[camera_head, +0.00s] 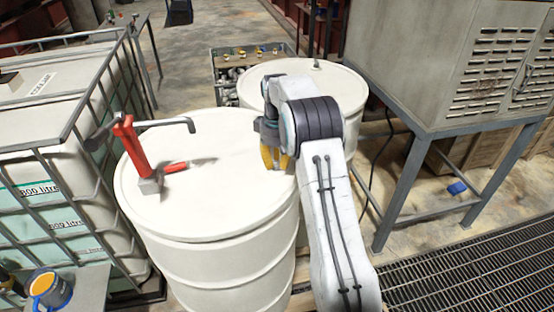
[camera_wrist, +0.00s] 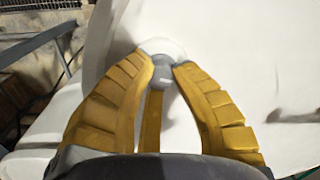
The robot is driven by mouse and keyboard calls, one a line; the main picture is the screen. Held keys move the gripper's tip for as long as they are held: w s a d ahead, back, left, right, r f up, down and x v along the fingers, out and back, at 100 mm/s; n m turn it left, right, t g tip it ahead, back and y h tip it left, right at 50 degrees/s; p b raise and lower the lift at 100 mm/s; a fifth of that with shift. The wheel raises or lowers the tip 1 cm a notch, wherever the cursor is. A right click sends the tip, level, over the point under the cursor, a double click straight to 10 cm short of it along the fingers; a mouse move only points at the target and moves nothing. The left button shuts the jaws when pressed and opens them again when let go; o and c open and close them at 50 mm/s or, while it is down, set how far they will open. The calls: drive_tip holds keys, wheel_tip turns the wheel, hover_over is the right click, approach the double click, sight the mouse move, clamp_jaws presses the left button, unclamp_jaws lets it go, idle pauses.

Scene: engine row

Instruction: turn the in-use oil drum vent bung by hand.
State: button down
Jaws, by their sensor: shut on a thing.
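The front white drum (camera_head: 230,215) carries a red hand pump (camera_head: 130,145) on the left of its lid. My gripper (camera_head: 274,162) points down at the right part of that lid. In the wrist view my gripper (camera_wrist: 163,64) has its yellow fingers closed around a small grey bung (camera_wrist: 163,76), with a pale rounded edge just beyond it. The drum's white lid (camera_wrist: 240,45) fills the right of the wrist view. In the head view the bung is hidden behind the fingers and my arm.
A second white drum (camera_head: 345,92) stands close behind. A grey louvred cabinet (camera_head: 440,60) on a stand is at right, above floor grating (camera_head: 480,265). A crate of parts (camera_head: 228,85) lies behind.

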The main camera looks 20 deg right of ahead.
drive_tip(key=m, duration=0.3)
drive_tip(key=shift+w+r+m+p, duration=0.1)
drive_tip(key=shift+w+m+p, duration=0.05)
drive_tip(key=shift+m+p, duration=0.2)
drive_tip(key=m, duration=0.3)
drive_tip(key=shift+m, duration=0.35)
drive_tip(key=m, duration=0.4)
drive_tip(key=shift+d, duration=0.15)
drive_tip(key=shift+r+m, duration=0.1)
drive_tip(key=shift+m, duration=1.8)
drive_tip(key=shift+d, duration=0.1)
drive_tip(key=c, duration=1.5)
unclamp_jaws()
drive_tip(key=shift+c, duration=0.2)
drive_tip(key=o, duration=0.3)
drive_tip(key=shift+d, duration=0.15)
drive_tip(key=shift+o, duration=1.1)
drive_tip(key=shift+f, duration=0.2)
